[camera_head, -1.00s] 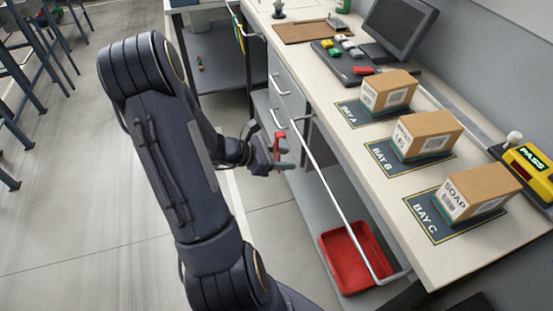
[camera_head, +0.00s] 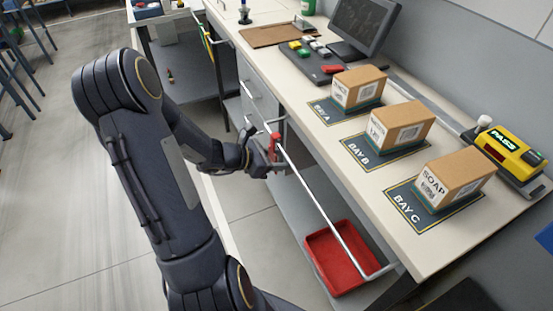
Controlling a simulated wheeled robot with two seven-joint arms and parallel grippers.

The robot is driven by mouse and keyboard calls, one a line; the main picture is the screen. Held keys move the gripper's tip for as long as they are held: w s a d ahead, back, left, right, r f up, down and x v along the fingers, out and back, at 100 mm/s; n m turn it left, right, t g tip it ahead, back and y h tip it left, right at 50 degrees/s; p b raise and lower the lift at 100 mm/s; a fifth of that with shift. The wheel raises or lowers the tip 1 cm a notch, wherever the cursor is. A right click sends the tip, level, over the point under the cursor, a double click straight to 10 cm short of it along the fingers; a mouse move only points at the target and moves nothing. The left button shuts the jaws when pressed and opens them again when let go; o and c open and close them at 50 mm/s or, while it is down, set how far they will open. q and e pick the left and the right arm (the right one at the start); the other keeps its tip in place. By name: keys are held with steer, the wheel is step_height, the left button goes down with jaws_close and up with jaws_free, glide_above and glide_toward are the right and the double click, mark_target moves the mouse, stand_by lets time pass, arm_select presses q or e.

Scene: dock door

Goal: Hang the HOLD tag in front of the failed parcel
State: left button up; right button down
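Three brown parcels stand on dark bay mats on the bench: one at Bay A (camera_head: 357,88), one at Bay B (camera_head: 401,127), and one marked SOAP at Bay C (camera_head: 452,179). No parcel shows a readable fail mark. My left gripper (camera_head: 273,158) is beside the bench front, near the silver rail (camera_head: 322,209). A small red piece (camera_head: 275,145) sits at its fingertips and looks gripped. No HOLD lettering can be read on it, so I cannot tell if it is the tag. My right gripper is out of view.
A yellow and black device reading PASS (camera_head: 507,152) stands at the back right. A monitor (camera_head: 362,25), a console with coloured pieces (camera_head: 318,60) and a brown board (camera_head: 277,35) are at the far end. A red tray (camera_head: 337,262) lies below the rail.

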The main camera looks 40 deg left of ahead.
arm_select(q)
steer(key=shift+f, duration=0.1)
steer(key=o, duration=1.2)
steer(key=shift+p+v, duration=0.3)
steer(key=shift+v, duration=3.6)
